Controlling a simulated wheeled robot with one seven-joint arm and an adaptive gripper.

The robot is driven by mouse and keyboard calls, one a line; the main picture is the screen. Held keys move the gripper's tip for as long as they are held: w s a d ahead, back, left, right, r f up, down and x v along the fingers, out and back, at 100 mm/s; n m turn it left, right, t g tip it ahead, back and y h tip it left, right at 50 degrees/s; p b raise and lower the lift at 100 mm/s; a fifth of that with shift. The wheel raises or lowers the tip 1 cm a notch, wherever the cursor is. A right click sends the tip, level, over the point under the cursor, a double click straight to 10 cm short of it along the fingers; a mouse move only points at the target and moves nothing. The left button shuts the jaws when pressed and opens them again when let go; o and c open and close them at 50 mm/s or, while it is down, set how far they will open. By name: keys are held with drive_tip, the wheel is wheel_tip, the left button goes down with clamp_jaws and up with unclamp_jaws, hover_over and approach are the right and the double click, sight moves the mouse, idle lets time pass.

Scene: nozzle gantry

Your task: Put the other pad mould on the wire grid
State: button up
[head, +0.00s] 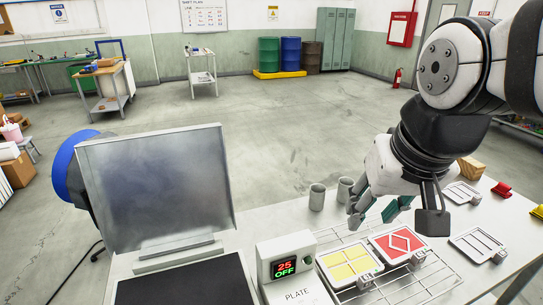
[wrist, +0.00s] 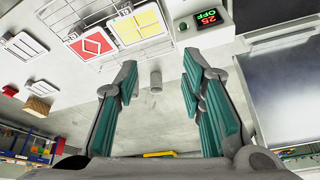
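A mould with a yellow pad in four squares (head: 348,267) lies on the wire grid (head: 432,284), right of the control box. A mould with a red pad and white diamond outline (head: 400,243) lies beside it, also over the grid. Both have a grey block at the front edge. They also show in the wrist view, yellow (wrist: 138,27) and red (wrist: 92,43). My gripper (head: 375,215) is above the table, behind the moulds. In the wrist view its teal-padded fingers (wrist: 160,78) are apart with nothing held between them.
A control box (head: 287,261) reads 25 OFF. Two slotted white plates (head: 462,193) (head: 478,245) lie at the right. Two grey cups (head: 317,197) (head: 344,190) stand behind the grid. A wooden block (head: 470,169) and red clip (head: 502,190) are at the far right. A large screen (head: 158,186) stands left.

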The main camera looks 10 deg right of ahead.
drive_tip(key=s+a+n, duration=0.1)
drive_tip(key=s, duration=0.1)
drive_tip(key=s+a+n, duration=0.1)
drive_tip(key=s+a, duration=0.1)
drive_tip(key=shift+n+t+y, duration=0.3)
drive_tip(key=shift+n+t, duration=0.1)
